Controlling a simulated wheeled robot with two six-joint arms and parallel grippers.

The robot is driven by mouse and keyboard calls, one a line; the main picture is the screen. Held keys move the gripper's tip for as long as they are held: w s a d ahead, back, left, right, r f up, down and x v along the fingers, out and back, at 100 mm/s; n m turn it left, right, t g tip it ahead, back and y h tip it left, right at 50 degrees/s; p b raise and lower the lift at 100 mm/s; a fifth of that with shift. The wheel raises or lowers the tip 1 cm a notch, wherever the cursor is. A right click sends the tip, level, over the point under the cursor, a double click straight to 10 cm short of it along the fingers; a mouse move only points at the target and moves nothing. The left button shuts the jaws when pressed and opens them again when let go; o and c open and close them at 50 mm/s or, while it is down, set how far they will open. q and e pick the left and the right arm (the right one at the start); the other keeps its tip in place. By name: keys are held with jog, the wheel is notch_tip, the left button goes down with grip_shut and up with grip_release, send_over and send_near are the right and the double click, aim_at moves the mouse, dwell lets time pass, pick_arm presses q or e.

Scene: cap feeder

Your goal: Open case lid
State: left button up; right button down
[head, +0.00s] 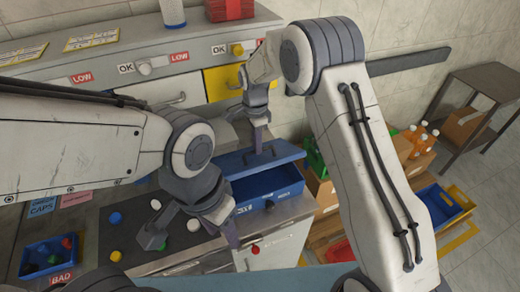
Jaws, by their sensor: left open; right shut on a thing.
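The blue case (283,197) stands on the worktop in the middle of the head view, with its front towards me. Its blue lid (282,157) is tilted up at the back, and part of the dark inside shows below it. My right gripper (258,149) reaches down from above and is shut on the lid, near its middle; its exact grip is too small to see. My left gripper (192,240) is open and empty, in front and to the left of the case, with one finger close to the case's left front corner.
Loose caps, including a blue cap (115,217), lie on a dark mat left of my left gripper. A blue bin (47,260) marked BAD holds coloured caps at far left. Drawers, including a yellow drawer (222,83), line the back. Crates stand on the floor at right.

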jog(key=shift+w+a+r+p, duration=0.15)
jog(key=shift+w+a+r, duration=0.1)
jog(key=shift+w, duration=0.35)
jog(key=shift+w+a+r+p, duration=0.1)
jog(key=shift+w+r+p, duration=0.1)
jog(key=shift+w, duration=0.4)
jog(key=c, duration=1.1)
grip_release()
jog(key=shift+f, duration=0.1)
jog(key=shift+o, duration=1.1)
jog(key=shift+w, duration=0.1)
